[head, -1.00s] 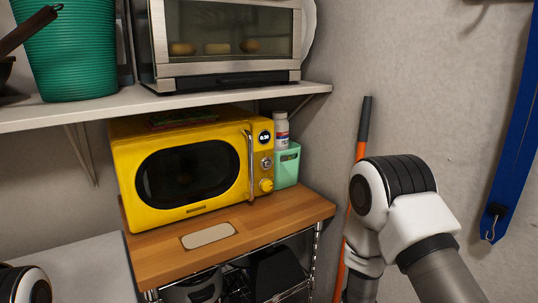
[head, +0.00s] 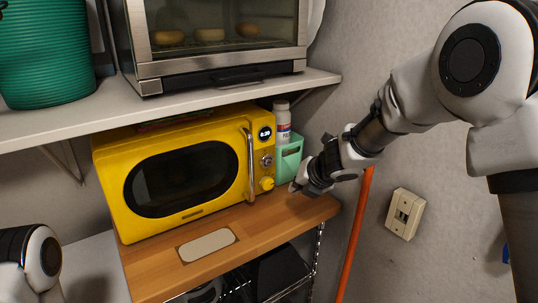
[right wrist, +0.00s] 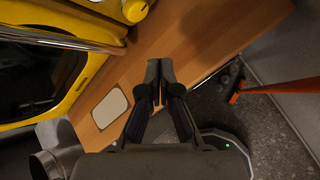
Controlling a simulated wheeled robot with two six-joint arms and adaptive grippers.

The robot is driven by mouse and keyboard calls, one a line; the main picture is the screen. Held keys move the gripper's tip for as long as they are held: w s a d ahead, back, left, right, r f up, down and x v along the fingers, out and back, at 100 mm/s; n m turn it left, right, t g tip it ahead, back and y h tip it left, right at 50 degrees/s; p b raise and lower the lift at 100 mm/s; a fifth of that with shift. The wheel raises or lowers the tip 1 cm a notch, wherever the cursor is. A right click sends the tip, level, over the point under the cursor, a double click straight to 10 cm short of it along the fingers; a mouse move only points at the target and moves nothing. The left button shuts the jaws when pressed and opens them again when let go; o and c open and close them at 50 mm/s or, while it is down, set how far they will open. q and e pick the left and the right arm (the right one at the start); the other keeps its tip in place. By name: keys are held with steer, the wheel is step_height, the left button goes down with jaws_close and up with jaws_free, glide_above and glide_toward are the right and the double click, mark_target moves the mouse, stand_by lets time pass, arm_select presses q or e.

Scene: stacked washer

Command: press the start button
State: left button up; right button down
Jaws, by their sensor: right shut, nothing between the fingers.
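A yellow microwave (head: 165,130) stands on a wooden counter. Its right panel has a lit display (head: 265,134), a silver round control (head: 266,161) and a yellow round control (head: 267,183). I cannot tell which one is the start button. My right gripper (head: 295,187) is shut and empty, just right of the yellow control and apparently apart from it, above the counter. In the right wrist view the shut fingertips (right wrist: 160,68) are over the wood, and the yellow control (right wrist: 135,10) is at the top. My left gripper is out of view.
A green holder (head: 289,160) with a white bottle (head: 282,122) stands close beside the microwave, behind my right gripper. A shelf (head: 200,97) with a toaster oven (head: 225,40) is above. A beige pad (head: 208,245) lies on the counter (head: 160,265).

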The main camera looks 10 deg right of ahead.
mark_target(268, 162)
steer(key=shift+w+d+r, duration=0.15)
steer(key=shift+r, duration=0.35)
steer(key=w+a+p, duration=0.3)
steer(key=w+p, duration=0.4)
steer(key=w, duration=0.1)
steer(key=shift+w+p, duration=0.15)
steer(key=shift+p, duration=0.25)
stand_by(1.0)
